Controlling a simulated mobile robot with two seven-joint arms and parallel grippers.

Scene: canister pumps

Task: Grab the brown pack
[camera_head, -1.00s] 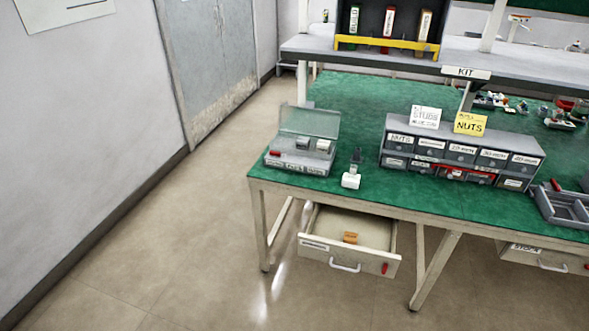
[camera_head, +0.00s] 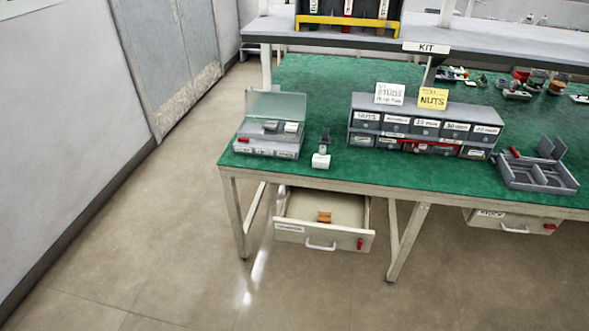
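A small orange-brown pack (camera_head: 324,217) lies inside the open drawer (camera_head: 350,211) under the green-topped workbench (camera_head: 300,179). The pack sits near the middle of the drawer floor, with bare floor around it. The drawer front has a white handle, a label and a red tag. Neither of my grippers shows in the head view.
On the bench stand a grey lidded box (camera_head: 270,140), a small white device (camera_head: 321,160), a labelled drawer cabinet (camera_head: 425,125) and a grey open tray (camera_head: 538,178). A second drawer (camera_head: 513,222) is at the right. The floor (camera_head: 180,240) in front and left is clear.

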